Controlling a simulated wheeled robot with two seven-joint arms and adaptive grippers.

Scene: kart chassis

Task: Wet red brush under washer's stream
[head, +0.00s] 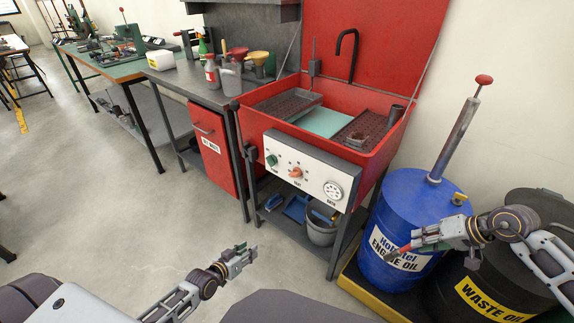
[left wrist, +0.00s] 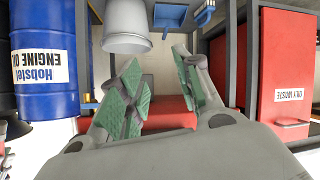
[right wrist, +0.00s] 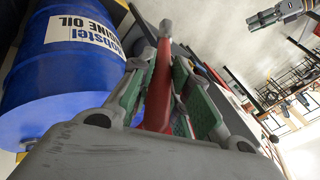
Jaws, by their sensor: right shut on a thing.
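The red parts washer (head: 312,150) stands open at centre right in the head view, with a black curved spout (head: 346,45) over its basin. No stream of liquid is visible. My right gripper (head: 415,243) is shut on the red brush (head: 401,251), in front of the blue drum and well to the right of the basin. In the right wrist view the red handle of the brush (right wrist: 160,88) lies between the green pads. My left gripper (head: 240,260) is open and empty, low in front of the washer; its spread fingers show in the left wrist view (left wrist: 158,85).
A blue engine oil drum (head: 412,195) and a black waste oil drum (head: 490,285) stand right of the washer. A grey bucket (head: 321,228) sits on its lower shelf. A bench (head: 205,92) with bottles and funnels adjoins it on the left.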

